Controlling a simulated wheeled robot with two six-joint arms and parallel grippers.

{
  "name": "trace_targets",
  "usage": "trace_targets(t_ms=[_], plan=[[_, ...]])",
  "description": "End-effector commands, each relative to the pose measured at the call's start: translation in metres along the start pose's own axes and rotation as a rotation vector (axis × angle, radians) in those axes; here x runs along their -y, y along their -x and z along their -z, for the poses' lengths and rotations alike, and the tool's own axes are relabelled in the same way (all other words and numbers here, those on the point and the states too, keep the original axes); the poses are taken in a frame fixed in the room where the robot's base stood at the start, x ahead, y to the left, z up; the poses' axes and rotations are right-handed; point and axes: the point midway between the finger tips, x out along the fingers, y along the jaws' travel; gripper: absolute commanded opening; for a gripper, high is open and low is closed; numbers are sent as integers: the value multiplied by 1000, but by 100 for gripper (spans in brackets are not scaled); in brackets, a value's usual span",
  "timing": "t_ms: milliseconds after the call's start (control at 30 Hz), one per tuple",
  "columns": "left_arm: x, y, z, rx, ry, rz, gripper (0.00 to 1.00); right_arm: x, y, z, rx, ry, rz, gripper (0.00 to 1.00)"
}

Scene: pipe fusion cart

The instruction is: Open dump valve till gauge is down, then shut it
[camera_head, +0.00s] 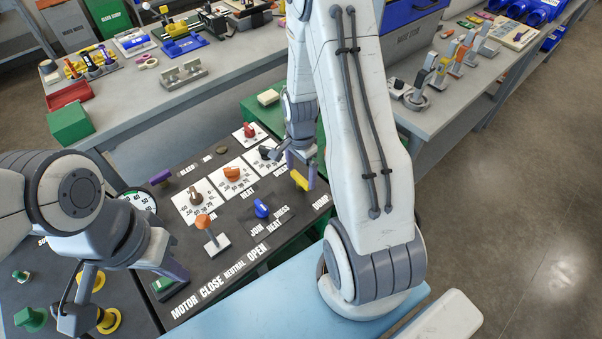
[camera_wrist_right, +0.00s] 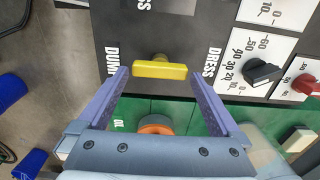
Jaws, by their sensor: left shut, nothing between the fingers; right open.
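The yellow dump valve handle (camera_head: 299,181) is at the right edge of the dark control panel, by the word DUMP. In the right wrist view the handle (camera_wrist_right: 159,70) lies crosswise between the tips of my right gripper (camera_wrist_right: 160,77), which is open, with a small gap on each side. In the head view my right gripper (camera_head: 299,163) is at the handle, partly hidden by my arm. A round white gauge (camera_head: 138,199) with a green mark is partly covered by my left arm; its needle is not readable. My left gripper (camera_head: 180,271) is shut and empty over the panel's front left.
The panel carries an orange-topped lever (camera_head: 204,222), a blue knob (camera_head: 262,208), a purple handle (camera_head: 160,177) and several dial knobs. Yellow and green fittings (camera_head: 109,320) are at lower left. A workbench with tools (camera_head: 120,95) stands behind. An orange-ringed part (camera_wrist_right: 156,125) lies beneath my right gripper.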

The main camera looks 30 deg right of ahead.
Motion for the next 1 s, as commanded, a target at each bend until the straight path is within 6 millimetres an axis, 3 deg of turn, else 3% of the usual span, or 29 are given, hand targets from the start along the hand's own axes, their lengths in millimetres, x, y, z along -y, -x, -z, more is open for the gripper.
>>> trace_targets(t_ms=[200,500,667,700,1000], plan=[[0,1,0,0,0,0,0,0,-18,0,0,1,1,100],[0,1,0,0,0,0,0,1,-20,0,-1,1,2,100],[0,1,0,0,0,0,0,1,-20,0,-1,1,2,39],[0,1,0,0,0,0,0,0,-20,7,-1,-2,3,38],[0,2,0,0,0,0,0,1,-19,0,-2,47,3,38]])
